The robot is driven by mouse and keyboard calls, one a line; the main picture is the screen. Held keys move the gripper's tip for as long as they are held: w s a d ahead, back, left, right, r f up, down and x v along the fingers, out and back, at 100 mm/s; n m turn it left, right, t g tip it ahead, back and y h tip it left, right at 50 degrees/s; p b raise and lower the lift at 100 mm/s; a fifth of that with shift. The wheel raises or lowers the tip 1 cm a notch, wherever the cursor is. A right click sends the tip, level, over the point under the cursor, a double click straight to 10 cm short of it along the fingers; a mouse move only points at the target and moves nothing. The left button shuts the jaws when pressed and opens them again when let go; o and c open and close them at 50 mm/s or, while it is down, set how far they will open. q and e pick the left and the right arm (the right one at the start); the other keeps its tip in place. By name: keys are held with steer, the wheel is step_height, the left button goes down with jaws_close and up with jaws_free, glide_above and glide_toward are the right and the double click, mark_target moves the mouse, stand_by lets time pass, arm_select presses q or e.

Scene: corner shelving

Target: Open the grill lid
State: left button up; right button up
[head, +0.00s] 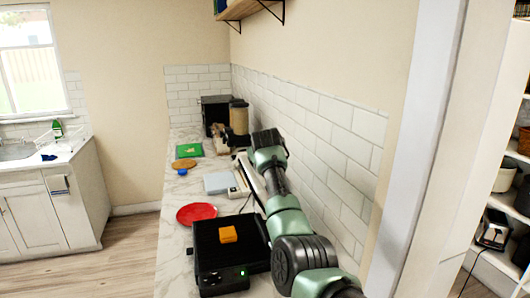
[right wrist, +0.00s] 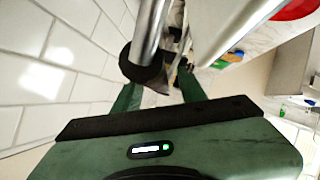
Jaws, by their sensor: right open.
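The grill (head: 222,278) is a black box with a small green light on its front, at the near end of the counter. An orange block (head: 228,234) lies on its dark top. A pale metallic panel (head: 250,175), apparently the raised lid, stands tilted at the grill's back right, partly behind my right arm. In the right wrist view a silver bar with a black end (right wrist: 148,38), likely the lid handle, is just ahead of my right gripper (right wrist: 160,88). That gripper is open; contact with the bar cannot be told. My left gripper is out of view.
A red plate (head: 196,213) lies left of the grill. A pale blue board (head: 217,182), a green board (head: 188,150) and a black appliance (head: 214,112) are farther along the marble counter. The tiled wall (head: 335,125) is close on the right.

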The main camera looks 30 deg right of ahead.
steer(key=b+v, duration=0.2)
steer(key=v, duration=0.4)
steer(key=shift+s+a+b, duration=0.25)
steer(key=shift+s+b, duration=0.05)
steer(key=shift+b, duration=0.1)
steer(key=shift+f, duration=0.1)
